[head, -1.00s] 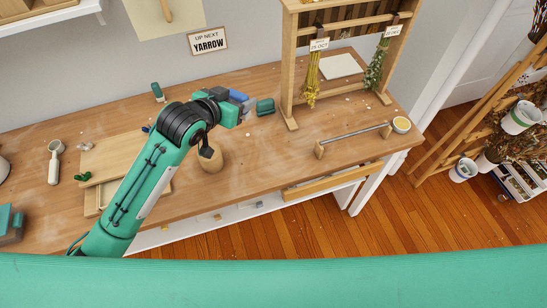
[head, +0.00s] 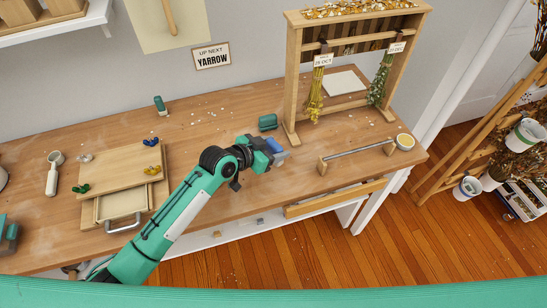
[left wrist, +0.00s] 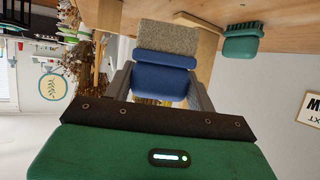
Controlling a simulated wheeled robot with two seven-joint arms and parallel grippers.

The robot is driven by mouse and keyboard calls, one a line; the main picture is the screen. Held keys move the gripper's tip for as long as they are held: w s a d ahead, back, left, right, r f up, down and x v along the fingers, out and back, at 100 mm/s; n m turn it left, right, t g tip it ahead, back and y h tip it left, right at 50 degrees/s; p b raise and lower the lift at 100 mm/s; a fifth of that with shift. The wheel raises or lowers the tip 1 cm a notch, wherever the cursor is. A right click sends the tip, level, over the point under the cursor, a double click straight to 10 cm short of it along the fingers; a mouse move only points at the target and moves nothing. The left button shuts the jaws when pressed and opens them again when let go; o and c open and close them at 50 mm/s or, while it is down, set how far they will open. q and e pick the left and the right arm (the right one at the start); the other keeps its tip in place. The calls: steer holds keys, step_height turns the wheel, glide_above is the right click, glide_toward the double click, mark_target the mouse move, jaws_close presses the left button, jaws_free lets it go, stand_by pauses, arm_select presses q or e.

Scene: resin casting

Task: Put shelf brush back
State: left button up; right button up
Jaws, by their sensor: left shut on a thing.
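My left gripper (head: 268,149) is shut on a blue block (head: 275,146) above the front part of the bench. In the left wrist view the blue block (left wrist: 160,80) sits between the jaws and has a speckled grey-tan pad (left wrist: 168,37) on its far side; I cannot tell whether this is the shelf brush. A teal brush (head: 268,122) rests on the bench just behind the gripper, apart from it. My right gripper is out of view.
A wooden drying rack (head: 292,85) with hanging flower bunches stands behind to the right. Wooden boards (head: 120,170) lie at left. Bare bench (head: 215,105) lies between.

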arm_select(q)
step_height(320, 180, down, 5)
steer(key=shift+f, duration=0.4)
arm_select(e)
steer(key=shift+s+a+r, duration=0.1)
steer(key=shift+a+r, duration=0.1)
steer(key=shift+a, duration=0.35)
arm_select(q)
steer(key=shift+f, duration=0.1)
steer(key=o, duration=1)
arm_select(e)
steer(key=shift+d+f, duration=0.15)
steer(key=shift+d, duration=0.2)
